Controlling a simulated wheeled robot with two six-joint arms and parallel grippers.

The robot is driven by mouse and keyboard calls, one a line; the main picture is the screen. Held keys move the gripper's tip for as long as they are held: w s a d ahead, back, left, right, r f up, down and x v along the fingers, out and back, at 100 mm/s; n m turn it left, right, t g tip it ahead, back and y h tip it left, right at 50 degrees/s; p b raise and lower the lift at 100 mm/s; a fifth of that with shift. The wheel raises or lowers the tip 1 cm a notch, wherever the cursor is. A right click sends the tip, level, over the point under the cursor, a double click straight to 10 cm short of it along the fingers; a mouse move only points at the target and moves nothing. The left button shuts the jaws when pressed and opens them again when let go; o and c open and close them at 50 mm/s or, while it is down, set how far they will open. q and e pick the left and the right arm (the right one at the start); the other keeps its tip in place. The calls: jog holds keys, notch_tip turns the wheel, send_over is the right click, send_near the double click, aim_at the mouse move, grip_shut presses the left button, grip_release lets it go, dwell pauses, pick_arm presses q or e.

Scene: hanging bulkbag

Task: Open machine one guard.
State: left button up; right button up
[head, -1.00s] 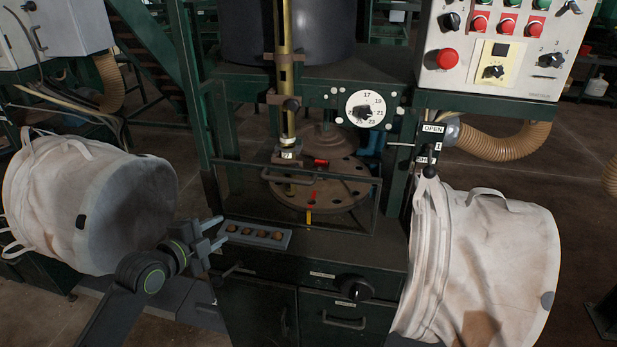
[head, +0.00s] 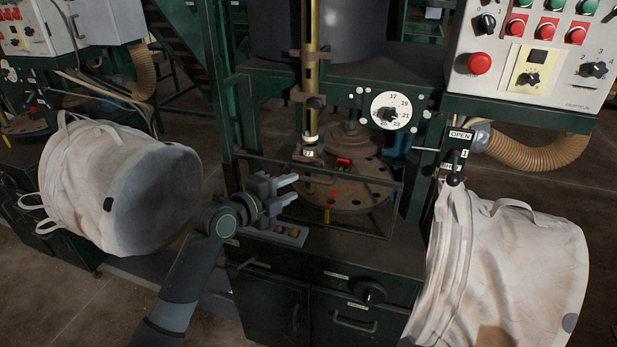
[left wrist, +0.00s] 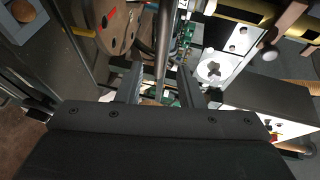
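The machine one guard is a thin dark rectangular frame (head: 397,210) standing in front of the round brown disc (head: 348,190) in the head view. It looks upright. My left gripper (head: 296,188) is at the left part of this frame, its two fingers apart and pointing right. The head view does not show whether it touches the frame. In the left wrist view the fingers (left wrist: 160,78) are spread, and a grey bar (left wrist: 164,42) runs up between and beyond them. I cannot tell contact there. My right gripper is not in view.
A grey tray (head: 304,238) with brown round pieces lies below my left gripper. A white bulk bag (head: 515,265) hangs at right, another (head: 120,185) at left. A lever (head: 455,165) with an OPEN label is right of the guard. A control panel (head: 535,50) stands above it.

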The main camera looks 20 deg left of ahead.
aim_at(307, 180)
pick_arm(q)
jog(key=x, duration=0.7)
jog(key=shift+w+d+p, duration=0.1)
jog(key=shift+w+p, duration=0.05)
jog(key=shift+p, duration=0.25)
grip_shut()
